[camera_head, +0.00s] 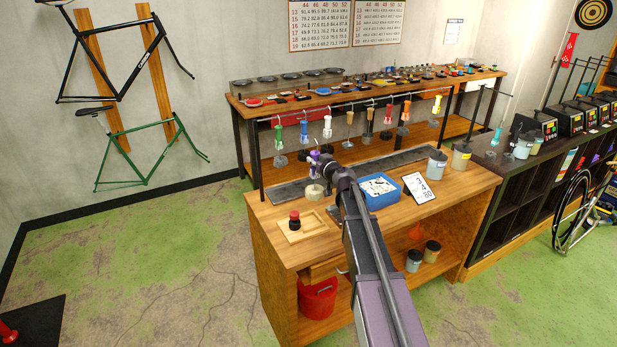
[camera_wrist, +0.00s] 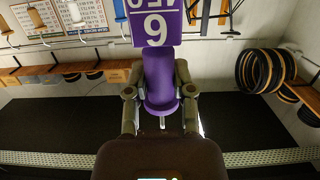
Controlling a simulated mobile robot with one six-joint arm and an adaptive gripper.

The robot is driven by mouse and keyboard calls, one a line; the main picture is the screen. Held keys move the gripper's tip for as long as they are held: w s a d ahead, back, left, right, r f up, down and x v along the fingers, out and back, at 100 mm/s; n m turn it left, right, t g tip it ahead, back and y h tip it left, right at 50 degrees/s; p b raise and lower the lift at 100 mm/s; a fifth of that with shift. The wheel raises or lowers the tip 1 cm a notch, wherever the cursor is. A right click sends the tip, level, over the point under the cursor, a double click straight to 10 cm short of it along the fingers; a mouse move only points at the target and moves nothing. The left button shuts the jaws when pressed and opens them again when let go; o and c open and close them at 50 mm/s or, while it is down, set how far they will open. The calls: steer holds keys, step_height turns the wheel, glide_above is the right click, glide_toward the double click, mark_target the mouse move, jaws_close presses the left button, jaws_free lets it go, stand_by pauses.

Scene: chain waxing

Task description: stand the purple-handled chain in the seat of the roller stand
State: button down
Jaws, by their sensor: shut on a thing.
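My gripper (camera_head: 326,167) is shut on the purple handle of the chain (camera_head: 314,157), above the left part of the wooden bench. In the wrist view the purple handle (camera_wrist: 160,75) stands between the two fingers of my gripper (camera_wrist: 160,93), with a purple tag marked 6 above it. The chain's lower part is hard to make out in the head view. A small pale round thing (camera_head: 314,191) is just below the handle on the bench; I cannot tell whether it is the roller stand, or whether the chain touches it.
Several coloured-handled tools hang from a rail (camera_head: 345,103) behind my gripper. A blue bin (camera_head: 380,203), a white card (camera_head: 419,188) and grey pots (camera_head: 437,165) stand to the right.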

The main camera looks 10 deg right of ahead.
steer(key=w+a+f+b, duration=0.1)
steer(key=w+f+b, duration=0.3)
steer(key=f+b, duration=0.4)
steer(key=shift+a+f, duration=0.2)
steer(key=shift+f, duration=0.3)
steer(key=shift+f+b, duration=0.15)
steer(key=shift+b, duration=0.3)
steer(key=shift+f+b, duration=2.25)
steer(key=shift+f, duration=0.15)
steer(key=shift+f+b, duration=1.25)
steer(key=shift+b, duration=0.15)
steer(key=shift+c, duration=2)
jaws_free()
